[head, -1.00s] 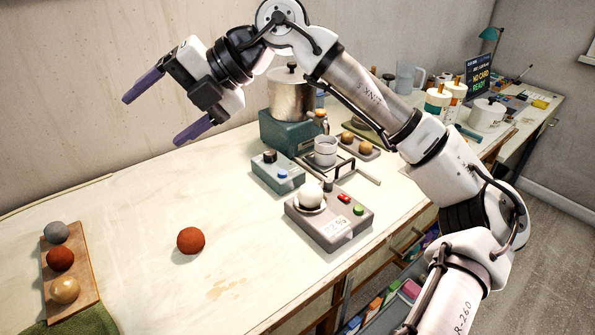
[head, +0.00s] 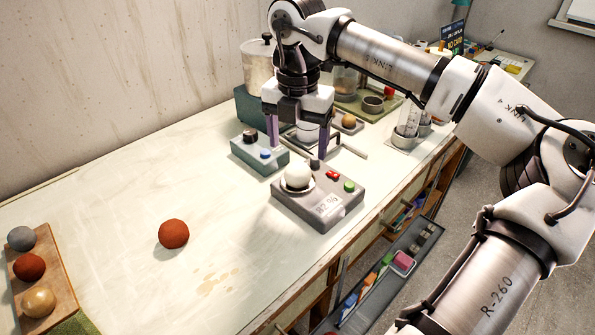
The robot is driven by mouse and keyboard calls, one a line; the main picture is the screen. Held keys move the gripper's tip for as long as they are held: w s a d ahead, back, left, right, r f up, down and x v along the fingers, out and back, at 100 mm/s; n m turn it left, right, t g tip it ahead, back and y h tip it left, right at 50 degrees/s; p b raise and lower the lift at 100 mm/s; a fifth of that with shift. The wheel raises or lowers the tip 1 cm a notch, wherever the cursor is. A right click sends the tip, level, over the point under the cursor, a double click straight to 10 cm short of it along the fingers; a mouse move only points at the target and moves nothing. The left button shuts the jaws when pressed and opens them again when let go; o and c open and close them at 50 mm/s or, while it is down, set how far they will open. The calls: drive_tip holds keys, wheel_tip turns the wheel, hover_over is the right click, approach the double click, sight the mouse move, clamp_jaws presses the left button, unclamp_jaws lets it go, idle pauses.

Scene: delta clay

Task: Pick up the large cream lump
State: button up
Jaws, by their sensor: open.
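The large cream lump (head: 298,175) is a pale round ball on the small round pan of a grey scale (head: 322,210), near the table's front edge. My gripper (head: 297,150) is open and empty, its two purple fingers pointing straight down. In the picture the fingertips are just above the lump, one to each side. They look apart from it, and I cannot tell their exact height or depth.
A blue-grey box with a black knob (head: 258,152) stands close behind the scale. A rust-red ball (head: 173,234) lies alone at left, and a wooden board (head: 60,272) holds three balls. The table between is clear.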

sight(298, 165)
drive_tip(key=shift+s+f+p, duration=0.15)
drive_tip(key=shift+f+p, duration=0.3)
drive_tip(key=shift+f, duration=1.1)
drive_tip(key=shift+s+f+p, duration=0.1)
drive_tip(key=shift+f+p, duration=0.3)
drive_tip(key=shift+f, duration=1.1)
drive_tip(key=c, duration=1.2)
drive_tip(key=shift+r, duration=0.1)
drive_tip(key=shift+r, duration=0.1)
wheel_tip(298, 165, up, 20)
drive_tip(key=shift+a+f+b, duration=0.1)
drive_tip(key=shift+f+b, duration=0.05)
drive_tip(key=shift+b, duration=0.9)
